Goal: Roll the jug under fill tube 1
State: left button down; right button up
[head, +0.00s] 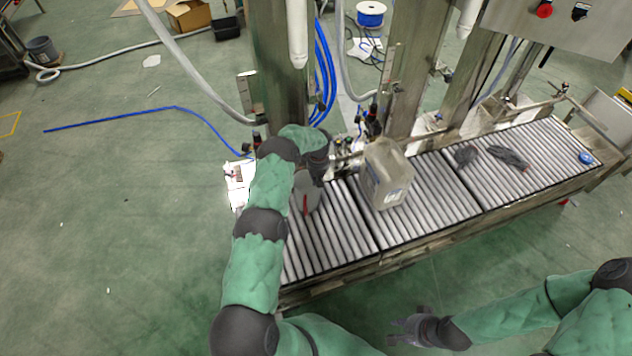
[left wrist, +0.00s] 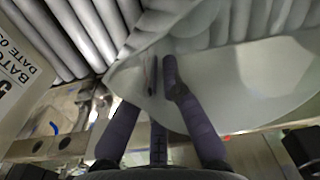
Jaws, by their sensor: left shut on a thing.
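A beige jug (head: 386,174) stands upright on the roller conveyor (head: 440,196), right of my left gripper and apart from it. A white fill tube (head: 297,32) hangs at the left post, and another fill tube (head: 468,18) hangs further right. My left gripper (head: 314,170) is at the conveyor's left end, shut on a pale grey rounded thing (head: 306,194) with a red mark. In the left wrist view this pale thing (left wrist: 245,80) is large in front of the dark fingers; its exact kind is unclear. My right gripper (head: 405,326) is open and empty over the floor, before the conveyor.
Dark gloves (head: 508,156) and a blue round item (head: 586,157) lie on the right rollers. A printed batch sheet (left wrist: 22,68) shows left in the wrist view. Steel posts (head: 412,75) and fittings line the conveyor's back.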

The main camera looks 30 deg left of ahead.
pick_arm(q)
jog(key=c, duration=1.3)
grip_release()
jog(key=shift+c, duration=0.2)
notch_tip(320, 180, up, 12)
jog(key=shift+w, duration=0.2)
jog(key=shift+d, duration=0.1)
